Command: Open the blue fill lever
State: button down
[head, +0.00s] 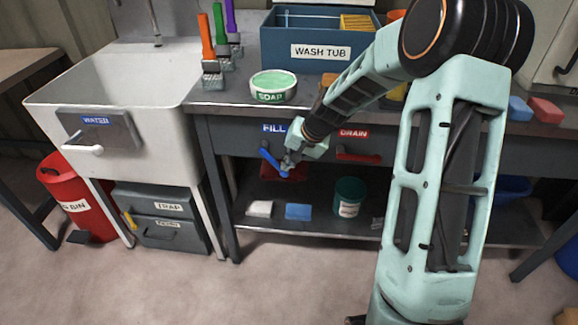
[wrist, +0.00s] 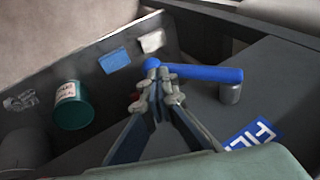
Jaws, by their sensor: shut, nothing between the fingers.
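The blue fill lever (head: 269,157) sticks out from the front of the bench under a blue FILL label (head: 273,128). In the head view it slants down to the right. My gripper (head: 288,166) is at its lower right end. In the wrist view the lever (wrist: 212,73) runs across, with its rounded free end at my fingertips (wrist: 160,88). The fingers are shut with nothing between them. They overlap the lever's near edge; I cannot tell whether they touch it. The FILL label also shows in the wrist view (wrist: 250,135).
A red DRAIN lever (head: 357,154) is to the right on the same front. The wash tub (head: 310,50) and soap bowl (head: 273,87) stand on the bench above. A green can (head: 349,195), a blue block (head: 298,211) and a white block (head: 259,208) are on the lower shelf.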

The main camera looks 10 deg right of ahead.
aim_at(283, 172)
jog(key=shift+a+f+b, duration=0.15)
jog(key=shift+f+b, duration=0.35)
jog(key=shift+b, duration=0.1)
jog(key=shift+f+y+b, duration=0.2)
jog(key=shift+y+b, duration=0.1)
jog(key=shift+b, duration=0.05)
jog(key=y+b, duration=0.1)
jog(key=a+f+t+y+b, duration=0.1)
jog(key=b, duration=0.1)
jog(key=shift+w+f+m, duration=0.2)
jog(key=shift+m, duration=0.1)
jog(key=shift+w+a+f+b, duration=0.15)
jog(key=shift+a+f+b, duration=0.05)
jog(key=shift+a+b, duration=0.3)
jog(key=shift+w+a+f+b, duration=0.15)
jog(key=shift+a+b, duration=0.2)
jog(key=shift+b, duration=0.2)
